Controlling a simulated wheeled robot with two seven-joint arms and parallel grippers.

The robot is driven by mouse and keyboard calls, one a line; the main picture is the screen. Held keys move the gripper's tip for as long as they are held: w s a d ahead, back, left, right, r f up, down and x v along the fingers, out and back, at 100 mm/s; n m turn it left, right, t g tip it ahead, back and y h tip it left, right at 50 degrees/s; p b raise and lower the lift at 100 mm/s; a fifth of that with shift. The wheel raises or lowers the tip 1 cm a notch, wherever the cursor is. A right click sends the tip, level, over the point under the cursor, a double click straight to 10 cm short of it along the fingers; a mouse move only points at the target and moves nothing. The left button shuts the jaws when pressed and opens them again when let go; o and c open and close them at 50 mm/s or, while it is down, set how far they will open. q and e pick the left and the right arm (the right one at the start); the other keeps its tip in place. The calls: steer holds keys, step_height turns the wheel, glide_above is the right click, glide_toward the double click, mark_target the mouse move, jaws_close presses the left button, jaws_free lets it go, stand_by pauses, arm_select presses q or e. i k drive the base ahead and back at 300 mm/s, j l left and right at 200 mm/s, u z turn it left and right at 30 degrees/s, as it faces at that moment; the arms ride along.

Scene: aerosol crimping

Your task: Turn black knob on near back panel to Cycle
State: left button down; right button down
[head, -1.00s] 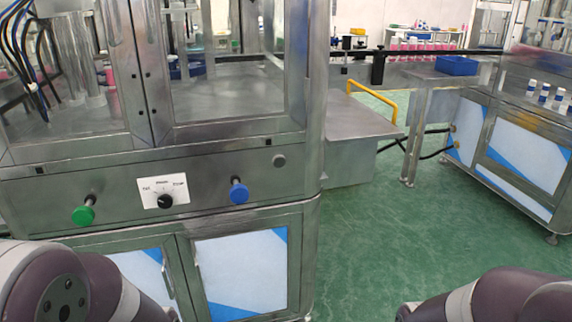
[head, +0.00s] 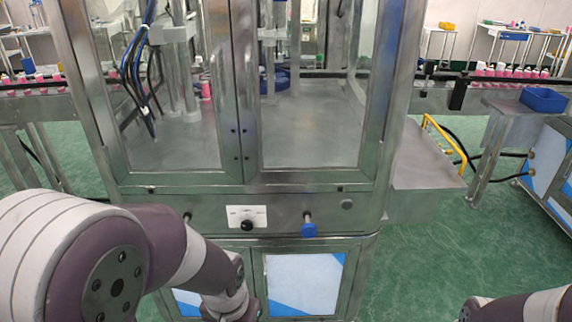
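The black knob (head: 247,226) sits on a small white label plate (head: 236,213) on the machine's metal front panel (head: 277,211). The lettering is too small to read, and I cannot tell the knob's setting. A blue push knob (head: 308,230) is to its right on the same panel. The green knob is hidden now behind my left arm, with only its metal stem showing. My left arm reaches in from the left, below and left of the black knob, and its gripper is not visible. My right arm shows only at the bottom right corner, its gripper out of view.
The glass-windowed metal cabinet (head: 377,95) rises above the panel. A metal side table (head: 425,165) and a yellow rail (head: 447,140) stand to its right. A blue bin (head: 543,99) sits farther right. Green floor (head: 430,255) is open at the right front.

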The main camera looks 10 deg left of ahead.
mark_target(247, 225)
steer(key=i+l+u, duration=0.1)
steer(key=u, duration=0.3)
steer(key=i+l+u, duration=0.15)
steer(key=u, duration=0.2)
steer(key=i+l+u, duration=0.2)
steer(key=u, duration=0.2)
